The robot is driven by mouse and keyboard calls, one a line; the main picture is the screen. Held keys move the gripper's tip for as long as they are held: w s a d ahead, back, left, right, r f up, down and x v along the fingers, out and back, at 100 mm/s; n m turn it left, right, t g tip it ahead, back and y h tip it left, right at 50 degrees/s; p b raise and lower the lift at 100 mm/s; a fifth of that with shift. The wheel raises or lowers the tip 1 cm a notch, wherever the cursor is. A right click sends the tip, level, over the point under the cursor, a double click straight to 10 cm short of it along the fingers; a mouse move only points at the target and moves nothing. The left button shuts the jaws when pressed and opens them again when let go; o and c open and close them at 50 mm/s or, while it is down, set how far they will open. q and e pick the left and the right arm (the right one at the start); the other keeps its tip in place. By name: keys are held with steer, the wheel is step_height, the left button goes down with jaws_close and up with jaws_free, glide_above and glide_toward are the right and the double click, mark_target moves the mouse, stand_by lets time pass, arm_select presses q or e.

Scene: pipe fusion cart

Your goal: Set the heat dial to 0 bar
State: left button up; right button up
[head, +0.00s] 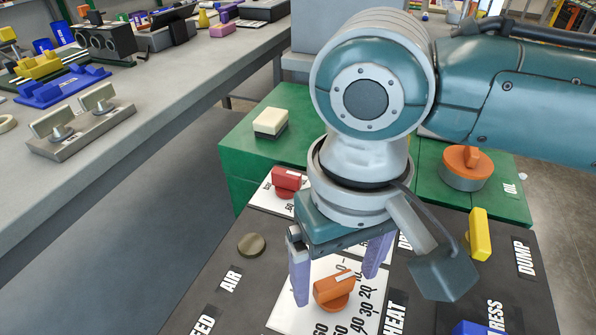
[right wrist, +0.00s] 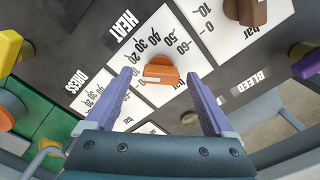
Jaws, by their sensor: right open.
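The heat dial is an orange knob (head: 333,291) on a white scale plate (head: 300,312), beside the HEAT label (head: 394,318). A white mark on the knob points to the upper right in the head view; I cannot tell the exact reading. My right gripper (head: 337,287) is open above the panel, its purple fingers on either side of the dial. In the right wrist view the orange knob (right wrist: 160,74) shows between the open fingertips (right wrist: 160,76), with a gap on both sides. My left gripper is not in view.
A red dial (head: 287,181), a yellow DUMP lever (head: 479,235), an olive button (head: 251,245) and a blue knob (head: 475,328) stand nearby on the dark panel. An orange OIL knob (head: 465,168) and a cream block (head: 270,121) sit on the green box behind. A grey bench (head: 150,120) runs at left.

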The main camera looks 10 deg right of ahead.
steer(key=shift+f, duration=0.65)
steer(key=shift+r, duration=0.1)
steer(key=c, duration=1.4)
